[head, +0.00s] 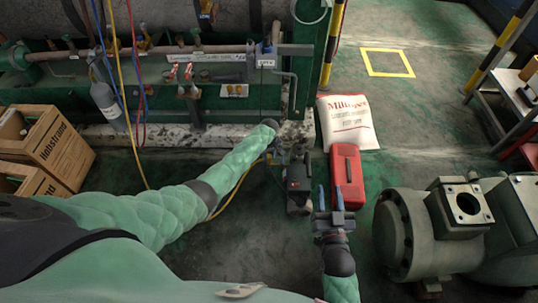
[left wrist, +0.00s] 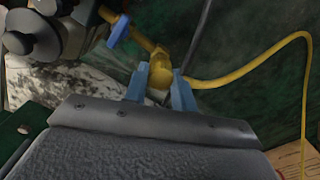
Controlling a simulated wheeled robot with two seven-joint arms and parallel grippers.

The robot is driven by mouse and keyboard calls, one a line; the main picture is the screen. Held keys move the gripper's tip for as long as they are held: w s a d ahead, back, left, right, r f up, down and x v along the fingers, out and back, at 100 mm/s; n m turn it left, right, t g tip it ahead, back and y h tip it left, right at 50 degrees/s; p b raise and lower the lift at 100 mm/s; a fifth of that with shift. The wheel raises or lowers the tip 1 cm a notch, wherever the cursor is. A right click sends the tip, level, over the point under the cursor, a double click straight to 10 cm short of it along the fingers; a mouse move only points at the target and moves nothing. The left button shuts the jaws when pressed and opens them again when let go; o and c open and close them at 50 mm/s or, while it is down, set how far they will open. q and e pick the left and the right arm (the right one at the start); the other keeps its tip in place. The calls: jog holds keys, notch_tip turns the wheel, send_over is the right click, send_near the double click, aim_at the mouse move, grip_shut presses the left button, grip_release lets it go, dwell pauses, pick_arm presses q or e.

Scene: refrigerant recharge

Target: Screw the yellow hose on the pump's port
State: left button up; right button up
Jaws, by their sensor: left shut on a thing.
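The yellow hose (head: 236,190) runs down from the pipework at the back and along my left arm. In the left wrist view, the yellow hose (left wrist: 258,72) leads to a yellow end fitting with a blue lever (left wrist: 118,31). My left gripper (left wrist: 160,92) is shut on this fitting, with a blue finger on either side. In the head view, my left gripper (head: 276,152) is just behind and left of the dark pump (head: 298,184) on the floor. The pump's port is hard to make out, and I cannot tell whether the fitting touches it. My right gripper (head: 331,198) is open and empty, right of the pump.
A red toolbox (head: 347,178) stands close right of the pump, with a white sack (head: 347,122) behind it. A large grey machine (head: 440,225) is at the right.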

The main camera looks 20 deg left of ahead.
dwell(0.3)
pick_arm(q)
jog(key=m, duration=0.3)
jog(key=shift+p, duration=0.3)
jog(key=o, duration=1.1)
jog(key=shift+f, duration=0.1)
jog(key=shift+c, duration=0.2)
notch_tip(320, 180, up, 6)
jog(key=shift+r+p, duration=0.1)
jog(key=shift+p, duration=0.6)
jog(key=shift+r, duration=0.8)
jog(key=shift+m, duration=0.4)
